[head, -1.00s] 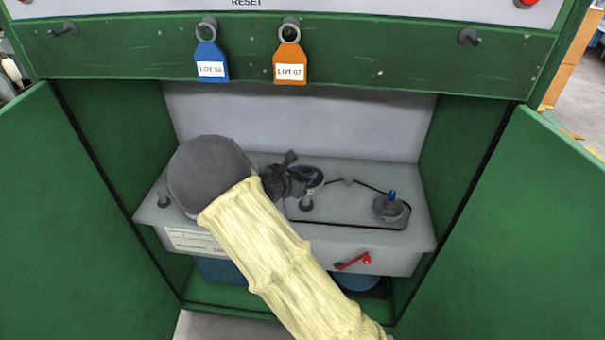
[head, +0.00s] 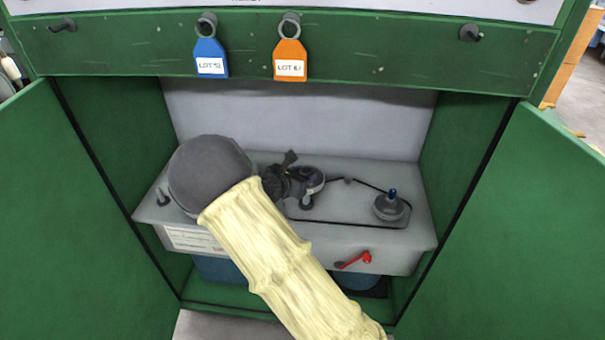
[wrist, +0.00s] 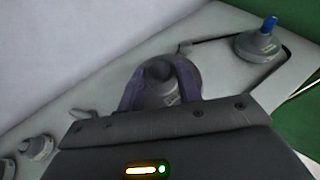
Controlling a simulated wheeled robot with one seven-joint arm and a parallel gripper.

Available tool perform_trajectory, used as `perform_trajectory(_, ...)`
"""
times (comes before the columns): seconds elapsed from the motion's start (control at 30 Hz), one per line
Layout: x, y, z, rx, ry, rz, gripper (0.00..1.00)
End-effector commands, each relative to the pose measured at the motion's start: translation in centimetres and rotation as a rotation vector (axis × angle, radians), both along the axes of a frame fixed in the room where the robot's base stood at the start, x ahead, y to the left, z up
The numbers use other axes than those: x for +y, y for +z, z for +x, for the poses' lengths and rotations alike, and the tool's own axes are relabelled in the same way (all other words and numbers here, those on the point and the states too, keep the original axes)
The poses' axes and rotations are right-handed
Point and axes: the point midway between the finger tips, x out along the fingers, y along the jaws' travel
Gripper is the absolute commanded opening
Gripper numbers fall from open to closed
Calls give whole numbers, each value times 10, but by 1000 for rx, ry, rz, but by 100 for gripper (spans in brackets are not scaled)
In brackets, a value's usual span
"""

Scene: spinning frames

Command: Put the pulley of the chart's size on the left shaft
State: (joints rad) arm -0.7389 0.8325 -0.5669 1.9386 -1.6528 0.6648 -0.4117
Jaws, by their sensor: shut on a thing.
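My gripper (head: 303,178) is at the left end of the belt on the grey deck, its fingers partly hidden by my arm in the head view. In the wrist view its two dark fingers (wrist: 160,88) are shut on a grey pulley (wrist: 168,99) with a small label, too blurred to read. A dark round top stands in the middle between the fingers. I cannot tell whether the pulley is fully seated on the left shaft. The right pulley (head: 391,210) has a blue-topped shaft and also shows in the wrist view (wrist: 258,46). A white label sheet (head: 190,239) on the deck front is partly covered by my arm.
A black belt (head: 350,223) runs across the deck to the right pulley. A red lever (head: 353,260) is on the deck front. Green doors stand open on both sides. A blue tag (head: 210,62) and an orange tag (head: 290,62) hang above. A peg (head: 163,197) stands at left.

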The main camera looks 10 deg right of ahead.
Motion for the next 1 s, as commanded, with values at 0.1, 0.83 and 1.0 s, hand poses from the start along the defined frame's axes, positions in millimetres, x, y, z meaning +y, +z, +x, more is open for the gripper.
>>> perform_trajectory(0.1,0,1,0,-2,0,-1,0)
perform_trajectory(0.83,0,-11,0,-2,0,-1,0)
perform_trajectory(1.0,0,-15,0,-2,0,-1,0)
